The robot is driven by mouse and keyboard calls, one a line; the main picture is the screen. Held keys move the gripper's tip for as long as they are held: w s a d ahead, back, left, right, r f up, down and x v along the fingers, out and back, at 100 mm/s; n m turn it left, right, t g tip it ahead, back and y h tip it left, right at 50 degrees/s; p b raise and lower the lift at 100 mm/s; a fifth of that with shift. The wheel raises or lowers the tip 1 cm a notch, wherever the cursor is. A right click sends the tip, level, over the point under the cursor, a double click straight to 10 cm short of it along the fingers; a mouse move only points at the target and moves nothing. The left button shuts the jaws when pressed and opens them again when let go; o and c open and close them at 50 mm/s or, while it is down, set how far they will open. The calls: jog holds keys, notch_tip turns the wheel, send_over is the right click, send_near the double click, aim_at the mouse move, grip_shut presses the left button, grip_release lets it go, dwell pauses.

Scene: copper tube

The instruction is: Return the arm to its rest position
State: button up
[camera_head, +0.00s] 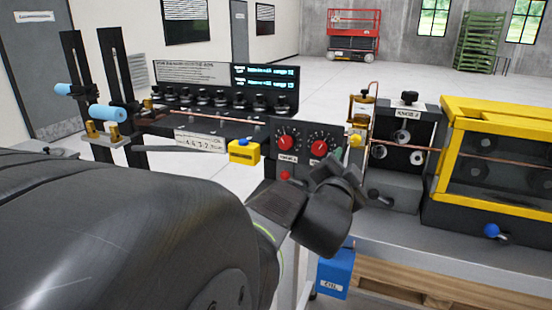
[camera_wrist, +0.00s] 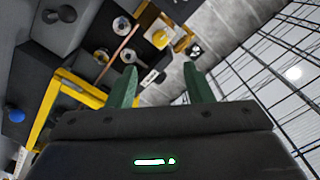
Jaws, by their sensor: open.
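My gripper (camera_wrist: 162,88) shows in the wrist view with two green fingers spread apart and nothing between them. In the head view my dark arm fills the lower left, and its wrist is in front of the control panel; a little green of a finger shows there, the rest is hidden. The copper tube (camera_head: 490,158) runs through the roller unit (camera_head: 403,150) at right, and a length of it (camera_head: 200,122) lies along the bench at left. In the wrist view the tube (camera_wrist: 118,52) shows beyond the fingers, apart from them.
A control panel (camera_head: 303,140) with red knobs stands close behind my wrist. A yellow-framed machine (camera_head: 490,110) is at right, with a blue-knobbed yellow block (camera_head: 243,152) at left. A blue box (camera_head: 335,273) hangs below the bench (camera_head: 400,232). Open floor lies behind.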

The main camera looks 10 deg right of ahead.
aim_at(354, 142)
jog(key=shift+s+a, duration=0.15)
jog(key=shift+s, duration=0.05)
dwell(0.3)
jog(key=p+x, duration=0.2)
jog(key=x, duration=1.2)
jog(key=shift+s, duration=0.1)
jog(key=shift+s, duration=0.1)
